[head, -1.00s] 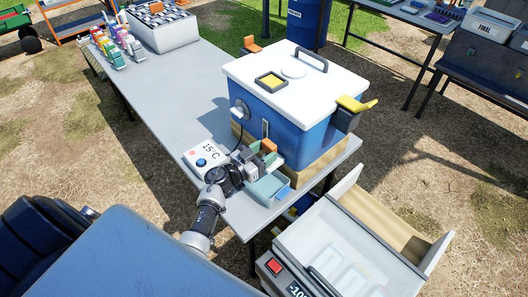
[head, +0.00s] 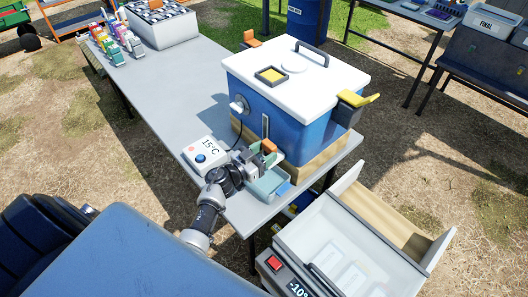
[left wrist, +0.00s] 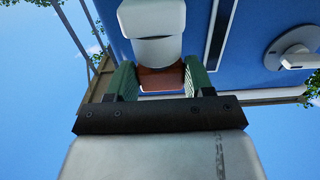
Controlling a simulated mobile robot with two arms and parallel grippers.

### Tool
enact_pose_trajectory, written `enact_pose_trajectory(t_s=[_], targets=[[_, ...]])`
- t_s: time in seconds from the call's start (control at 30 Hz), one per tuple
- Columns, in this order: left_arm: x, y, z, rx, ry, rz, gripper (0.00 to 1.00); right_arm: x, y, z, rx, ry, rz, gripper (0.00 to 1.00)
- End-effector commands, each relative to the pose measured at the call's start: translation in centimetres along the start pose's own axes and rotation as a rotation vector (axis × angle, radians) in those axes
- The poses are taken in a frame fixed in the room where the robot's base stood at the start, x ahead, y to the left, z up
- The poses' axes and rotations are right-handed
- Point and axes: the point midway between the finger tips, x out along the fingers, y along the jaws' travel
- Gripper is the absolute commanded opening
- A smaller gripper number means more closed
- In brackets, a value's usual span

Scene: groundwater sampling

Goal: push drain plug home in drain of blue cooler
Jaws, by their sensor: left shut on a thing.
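The blue cooler (head: 300,127), with a white lid, stands near the table's right end. My left gripper (head: 263,153) is at its near lower side. Its green pads close on the orange-brown drain plug (head: 269,147). The left wrist view shows the plug (left wrist: 160,82) between both pads of the gripper (left wrist: 160,88). A pale round fitting (left wrist: 152,20), which looks like the drain, overlaps the plug in that view. The blue cooler wall (left wrist: 270,25) is behind it. I cannot tell how deep the plug sits. My right gripper is not in view.
The middle of the grey table (head: 160,95) is clear.

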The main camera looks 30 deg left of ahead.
Motion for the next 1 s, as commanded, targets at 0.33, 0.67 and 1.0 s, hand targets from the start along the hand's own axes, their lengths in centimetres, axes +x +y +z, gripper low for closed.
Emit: enact_pose_trajectory(t_s=[0.33,0.67,1.0], targets=[[0.0,0.0,0.9,0.0,0.0,0.0,0.29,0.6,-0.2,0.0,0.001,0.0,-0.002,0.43],[0.0,0.0,0.9,0.0,0.001,0.0,0.82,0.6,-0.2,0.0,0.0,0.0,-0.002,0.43],[-1.8,-0.1,1.0,0.002,-0.002,-0.001,0.82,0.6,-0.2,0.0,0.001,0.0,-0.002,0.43]])
